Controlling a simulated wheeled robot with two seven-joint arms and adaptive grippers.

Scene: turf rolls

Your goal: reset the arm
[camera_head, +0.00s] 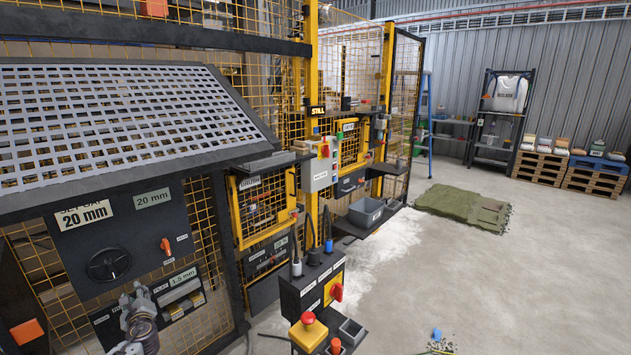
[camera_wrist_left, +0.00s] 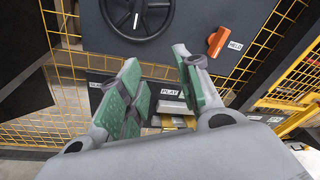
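My left gripper (camera_head: 138,303) is at the lower left of the head view, in front of the dark machine panel (camera_head: 120,232). In the left wrist view the left gripper (camera_wrist_left: 160,88) has its two green-padded fingers spread apart with nothing between them. Beyond the fingers are the black handwheel (camera_wrist_left: 138,14) and an orange handle (camera_wrist_left: 217,41) on the panel; both also show in the head view as the handwheel (camera_head: 109,263) and the orange handle (camera_head: 166,246). My right gripper is not in view.
A sloped perforated screen (camera_head: 110,120) stands above the panel. A control box (camera_head: 312,285) with a red switch (camera_head: 336,292) and a red-topped button (camera_head: 308,319) stands right of the panel. Yellow mesh fencing lines the machine. The concrete floor (camera_head: 480,275) at right is mostly open, with green turf (camera_head: 455,203) farther back.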

